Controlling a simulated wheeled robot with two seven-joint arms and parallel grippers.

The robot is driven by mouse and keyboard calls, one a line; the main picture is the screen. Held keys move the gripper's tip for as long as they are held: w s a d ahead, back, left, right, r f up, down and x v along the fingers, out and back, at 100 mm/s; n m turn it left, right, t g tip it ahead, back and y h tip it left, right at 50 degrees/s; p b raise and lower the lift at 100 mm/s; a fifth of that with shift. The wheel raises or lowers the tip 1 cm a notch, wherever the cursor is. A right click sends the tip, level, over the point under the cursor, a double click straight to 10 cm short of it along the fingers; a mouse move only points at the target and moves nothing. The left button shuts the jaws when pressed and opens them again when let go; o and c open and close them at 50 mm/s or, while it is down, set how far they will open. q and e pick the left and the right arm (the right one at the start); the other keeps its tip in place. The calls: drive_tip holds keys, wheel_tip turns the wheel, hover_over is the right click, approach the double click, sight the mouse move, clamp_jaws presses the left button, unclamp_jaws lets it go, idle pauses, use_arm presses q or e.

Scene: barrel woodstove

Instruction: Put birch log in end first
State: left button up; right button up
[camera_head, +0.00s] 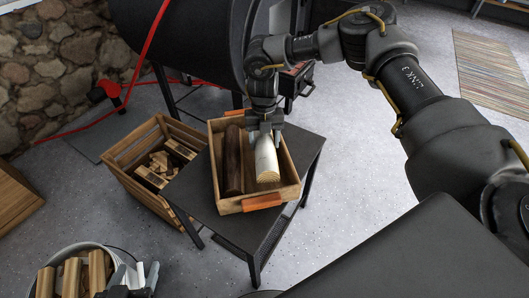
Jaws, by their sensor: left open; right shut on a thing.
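The birch log (267,168), pale with a cut end facing me, lies lengthwise in a wooden tray (289,185) on a small dark table. My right gripper (265,138) reaches down from above and is shut on the log's far part. The log is still within the tray's walls; whether it touches the tray's bottom I cannot tell. A dark brown log (234,160) lies beside it on the left. The black barrel stove (190,40) stands behind; its opening is not clearly visible. My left gripper (136,277) is open and empty at the bottom left edge.
A slatted crate of wood pieces (126,158) stands left of the dark table (236,222). A metal bucket of split logs (68,254) is at the bottom left, beside my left gripper. A red hose (150,38) hangs before the stove.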

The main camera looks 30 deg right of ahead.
drive_tip(key=shift+f, duration=1.15)
wheel_tip(320, 180, down, 2)
drive_tip(key=shift+f, duration=0.1)
use_arm(q)
drive_tip(key=shift+r, duration=0.15)
drive_tip(key=shift+d, duration=0.1)
use_arm(e)
drive_tip(key=shift+f, duration=0.1)
drive_tip(key=o, duration=1.7)
drive_tip(key=shift+o, duration=0.2)
drive_tip(key=shift+f, duration=0.1)
drive_tip(key=shift+f+b, duration=0.2)
drive_tip(key=shift+b, duration=0.5)
drive_tip(key=r, duration=0.3)
drive_tip(key=w+r+p, duration=0.1)
drive_tip(key=r, duration=0.2)
drive_tip(key=r+p, duration=0.1)
drive_tip(key=r, duration=0.3)
drive_tip(key=shift+w+d, duration=0.25)
drive_tip(key=shift+w, duration=0.05)
use_arm(q)
drive_tip(key=shift+s+a+f+n+g+y, duration=0.15)
drive_tip(key=shift+s+a+f+g+y, duration=0.2)
drive_tip(key=shift+s+a+f+g, duration=0.3)
drive_tip(key=shift+s+a+f+n+g+y, duration=0.15)
drive_tip(key=shift+s+a+f+g+y, duration=0.25)
drive_tip(key=shift+a+f, duration=0.35)
use_arm(e)
drive_tip(key=shift+r, duration=0.45)
